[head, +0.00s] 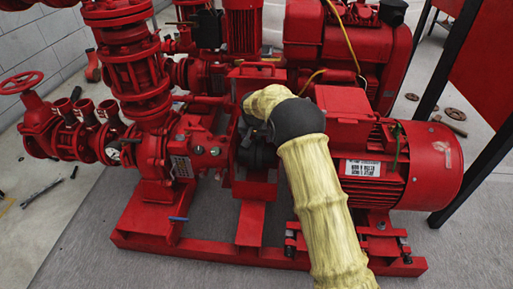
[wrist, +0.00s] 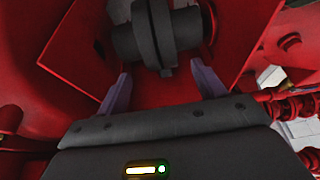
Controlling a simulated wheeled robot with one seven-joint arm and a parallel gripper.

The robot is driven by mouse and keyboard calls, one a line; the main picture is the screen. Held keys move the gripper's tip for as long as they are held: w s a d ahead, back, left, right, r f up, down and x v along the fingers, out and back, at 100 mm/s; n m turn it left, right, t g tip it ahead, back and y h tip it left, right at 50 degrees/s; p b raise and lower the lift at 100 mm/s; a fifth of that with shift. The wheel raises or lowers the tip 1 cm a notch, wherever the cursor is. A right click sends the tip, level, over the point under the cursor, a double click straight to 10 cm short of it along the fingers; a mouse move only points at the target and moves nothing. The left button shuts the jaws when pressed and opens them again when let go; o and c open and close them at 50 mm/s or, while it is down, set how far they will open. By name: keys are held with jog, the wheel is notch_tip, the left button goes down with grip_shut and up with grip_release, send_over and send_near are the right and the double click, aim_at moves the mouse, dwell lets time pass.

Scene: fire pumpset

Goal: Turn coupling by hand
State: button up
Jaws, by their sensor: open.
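The coupling (wrist: 160,40) is a dark grey, flanged piece on a shaft between red guard walls, at the top of the wrist view. My gripper (wrist: 162,82) is open, with one purple-grey finger on each side below the coupling. Its fingertips point toward the coupling, and nothing shows between them. I cannot tell whether a finger touches it. In the head view my yellow-sleeved arm reaches over the gap between the pump (head: 200,150) and the red motor (head: 425,165). It hides much of the coupling area there.
The red guard frame (head: 256,190) closely surrounds the coupling. A red base frame (head: 205,235) lies under the pumpset. Valves and pipes (head: 128,70) stand left, a red engine (head: 345,45) behind. Tools lie on the left floor. The grey floor in front is clear.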

aim_at(257, 144)
jog(key=b+x, duration=0.2)
jog(key=x, duration=0.3)
jog(key=shift+w+f, duration=0.15)
jog(key=shift+f, duration=0.1)
jog(key=c, duration=1)
